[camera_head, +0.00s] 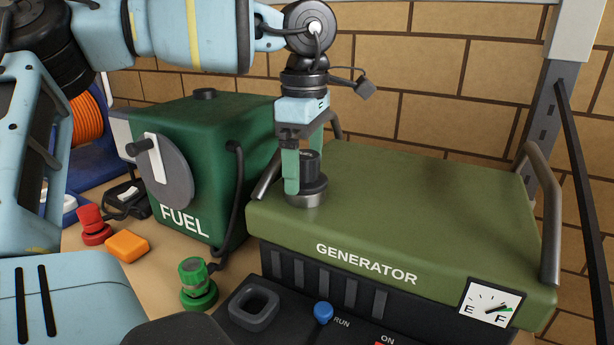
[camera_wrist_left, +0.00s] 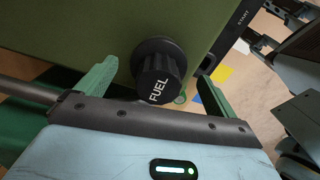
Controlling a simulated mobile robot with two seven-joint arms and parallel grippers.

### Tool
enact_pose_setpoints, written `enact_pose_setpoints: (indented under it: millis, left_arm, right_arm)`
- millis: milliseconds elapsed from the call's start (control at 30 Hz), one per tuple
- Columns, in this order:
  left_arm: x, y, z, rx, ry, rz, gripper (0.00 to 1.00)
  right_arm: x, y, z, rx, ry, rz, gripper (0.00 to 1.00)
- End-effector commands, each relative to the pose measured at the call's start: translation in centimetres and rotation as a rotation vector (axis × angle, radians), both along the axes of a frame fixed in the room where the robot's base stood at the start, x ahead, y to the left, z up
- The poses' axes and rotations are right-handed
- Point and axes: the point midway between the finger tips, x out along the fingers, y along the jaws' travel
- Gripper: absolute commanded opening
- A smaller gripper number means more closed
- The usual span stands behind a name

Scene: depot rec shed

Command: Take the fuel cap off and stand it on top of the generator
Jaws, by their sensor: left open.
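The olive-green generator (camera_head: 420,200) stands at the right. Its black fuel cap (camera_head: 309,165) sits on a short metal neck (camera_head: 306,200) at the left of the generator's top. In the left wrist view the cap (camera_wrist_left: 158,70) shows a ribbed rim and the word FUEL. My left gripper (camera_head: 304,176) points down over the cap, with its green fingers on either side of it. In the left wrist view the jaws (camera_wrist_left: 156,88) are open, with gaps between both fingers and the cap. My right gripper is not in view.
A green FUEL tank (camera_head: 205,130) with a black hose stands left of the generator. Two handles rise from the generator's ends. A red cap (camera_head: 92,225), an orange block (camera_head: 127,246) and a green fitting (camera_head: 197,284) stand in front. The generator's top right of the cap is bare.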

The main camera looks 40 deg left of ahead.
Motion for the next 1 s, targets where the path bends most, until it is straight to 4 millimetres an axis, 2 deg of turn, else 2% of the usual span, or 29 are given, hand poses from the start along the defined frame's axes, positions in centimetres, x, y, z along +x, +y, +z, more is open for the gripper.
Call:
enact_pose_setpoints:
  millis: [167, 400, 767, 1000]
  left_arm:
    - [0.0, 0.0, -1.5, 0.0, -0.001, 0.0, 0.94]
    - [0.0, 0.0, -1.6, 0.0, 0.0, 0.0, 0.94]
    - [0.0, 0.0, -1.6, 0.0, 0.0, 0.0, 0.47]
    - [0.0, 0.0, -1.6, 0.0, -0.001, 0.0, 0.45]
  right_arm:
    - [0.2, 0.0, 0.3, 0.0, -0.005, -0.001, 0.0]
    - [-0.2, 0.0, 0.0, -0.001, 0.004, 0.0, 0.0]
    - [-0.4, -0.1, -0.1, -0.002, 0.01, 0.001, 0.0]
    - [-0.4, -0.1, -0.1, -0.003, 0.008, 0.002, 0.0]
